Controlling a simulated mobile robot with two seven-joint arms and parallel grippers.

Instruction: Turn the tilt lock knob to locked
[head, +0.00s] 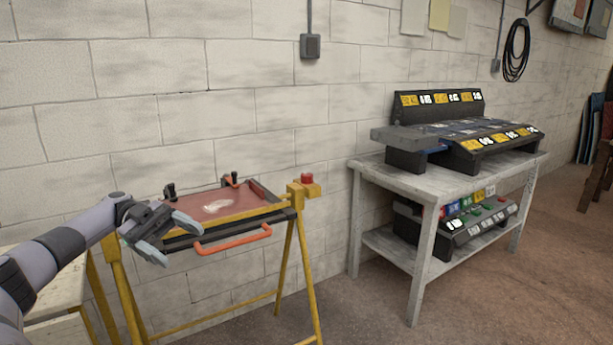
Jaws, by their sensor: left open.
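A yellow trestle frame (306,262) stands against the wall, bearing a tilted reddish panel (245,197) with an orange handle (232,240) along its front. A red knob (307,178) sits on a yellow block at the frame's upper right corner. It looks like the tilt lock knob, but no lock marking is readable and I cannot tell its setting. Small black clamps or knobs (170,190) stand on the panel's back edge. My left gripper (180,242) is open and empty by the panel's left front corner, well left of the red knob. My right gripper is out of view.
A grey table (362,172) to the right carries a black device with yellow labels (440,103). A button box (465,222) sits on its lower shelf. A pale bench (60,290) is at the lower left. Floor between frame and table is clear.

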